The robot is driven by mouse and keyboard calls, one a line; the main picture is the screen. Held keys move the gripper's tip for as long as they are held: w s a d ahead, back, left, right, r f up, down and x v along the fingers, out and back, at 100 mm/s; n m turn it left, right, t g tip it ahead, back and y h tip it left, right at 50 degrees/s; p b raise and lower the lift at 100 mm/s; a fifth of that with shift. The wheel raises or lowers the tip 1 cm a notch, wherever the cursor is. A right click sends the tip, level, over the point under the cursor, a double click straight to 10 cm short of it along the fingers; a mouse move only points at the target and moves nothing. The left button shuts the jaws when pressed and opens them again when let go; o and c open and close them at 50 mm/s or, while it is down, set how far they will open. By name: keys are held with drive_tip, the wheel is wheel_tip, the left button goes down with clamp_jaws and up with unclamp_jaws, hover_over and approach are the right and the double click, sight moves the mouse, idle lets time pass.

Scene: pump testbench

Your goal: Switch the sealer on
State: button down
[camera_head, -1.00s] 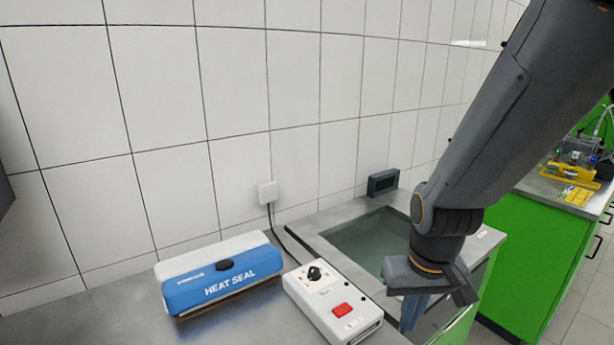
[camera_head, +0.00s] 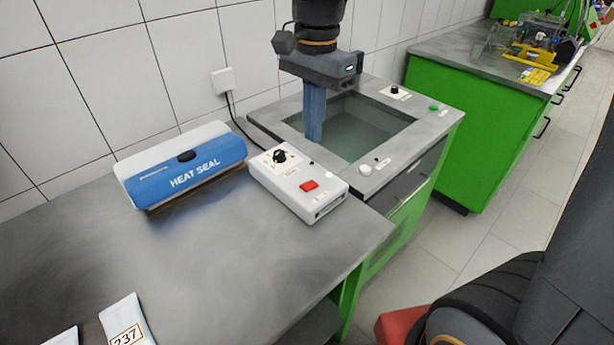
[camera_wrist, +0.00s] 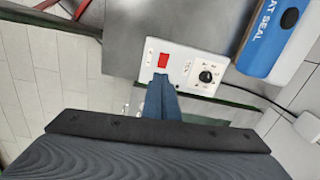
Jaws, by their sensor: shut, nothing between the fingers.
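The sealer (camera_head: 187,172) is a blue and white bar marked HEAT SEAL on the grey table. Its white control box (camera_head: 322,201) stands to its right, with a black knob (camera_head: 280,156) and a red switch (camera_head: 309,186). I cannot tell the switch's on or off position. My gripper (camera_head: 314,136) is shut and empty, pointing down over the basin behind and right of the box. In the wrist view its fingers (camera_wrist: 161,84) appear just below the red switch (camera_wrist: 163,61), beside the knob (camera_wrist: 206,76); they look apart from the box.
A glass-covered basin (camera_head: 408,142) in a green cabinet adjoins the table. A black cable (camera_head: 240,122) runs from a wall socket (camera_head: 222,81). A pouch marked 237 (camera_head: 125,322) lies at the front. The table's middle (camera_head: 215,255) is clear.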

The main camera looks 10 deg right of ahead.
sight(306, 188)
drive_tip(key=shift+w+a+r+m, duration=0.2)
drive_tip(key=shift+a+r+m, duration=0.3)
drive_tip(key=shift+a+r, duration=0.05)
wheel_tip(306, 188, down, 14)
drive_tip(key=p, duration=0.2)
drive_tip(key=shift+s+a+p, duration=0.15)
drive_tip(key=shift+p, duration=0.15)
drive_tip(key=shift+f, duration=0.15)
drive_tip(key=shift+s+f, duration=0.15)
drive_tip(key=shift+f, duration=0.05)
idle(0.3)
